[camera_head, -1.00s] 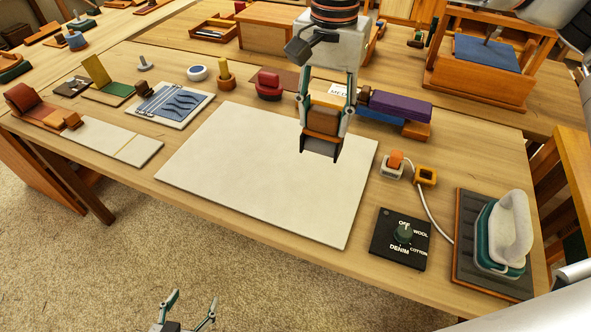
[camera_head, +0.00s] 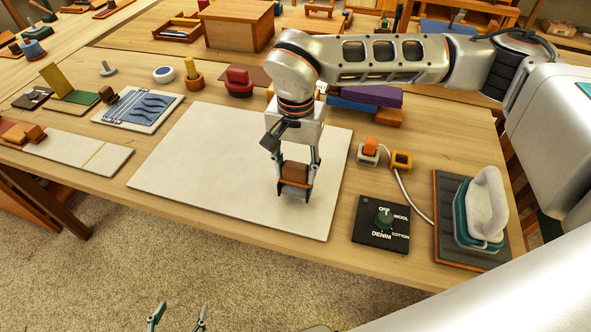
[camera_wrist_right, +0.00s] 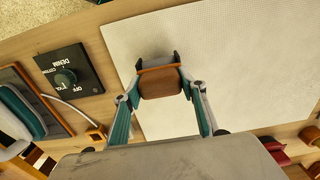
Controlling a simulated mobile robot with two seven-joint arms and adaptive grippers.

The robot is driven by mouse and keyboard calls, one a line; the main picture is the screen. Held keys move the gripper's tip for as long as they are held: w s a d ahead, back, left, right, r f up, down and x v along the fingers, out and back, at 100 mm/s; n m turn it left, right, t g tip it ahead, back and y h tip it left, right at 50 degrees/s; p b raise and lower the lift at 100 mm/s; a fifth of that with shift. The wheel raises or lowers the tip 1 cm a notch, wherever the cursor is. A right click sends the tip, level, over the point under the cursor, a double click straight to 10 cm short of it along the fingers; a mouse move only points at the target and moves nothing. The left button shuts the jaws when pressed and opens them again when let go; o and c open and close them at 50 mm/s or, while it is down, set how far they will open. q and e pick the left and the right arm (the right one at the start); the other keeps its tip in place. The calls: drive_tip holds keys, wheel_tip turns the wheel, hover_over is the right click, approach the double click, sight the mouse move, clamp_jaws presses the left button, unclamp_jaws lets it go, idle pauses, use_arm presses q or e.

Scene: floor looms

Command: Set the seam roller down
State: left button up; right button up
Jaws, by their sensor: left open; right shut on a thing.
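The seam roller (camera_head: 295,174) has a brown wooden body and a dark fork at its lower end. My right gripper (camera_head: 296,182) is shut on it, pointing down over the right part of the large white pressing mat (camera_head: 200,165). In the right wrist view the roller's brown body (camera_wrist_right: 160,83) sits between the two fingers, with a grey roller in the fork over the mat (camera_wrist_right: 230,60). I cannot tell whether the roller touches the mat. My left gripper (camera_head: 179,316) is open and empty at the bottom edge, over the carpet, far from the table.
A dial box (camera_head: 381,224) and an iron (camera_head: 480,210) on a dark rest stand right of the mat. A purple block (camera_head: 375,95) is behind my right arm. The mat's left part is clear.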

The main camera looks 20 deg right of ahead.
drive_tip(key=shift+f, duration=0.45)
drive_tip(key=shift+f, duration=0.15)
drive_tip(key=o, duration=1)
wheel_tip(320, 180, up, 12)
drive_tip(key=shift+r, duration=0.15)
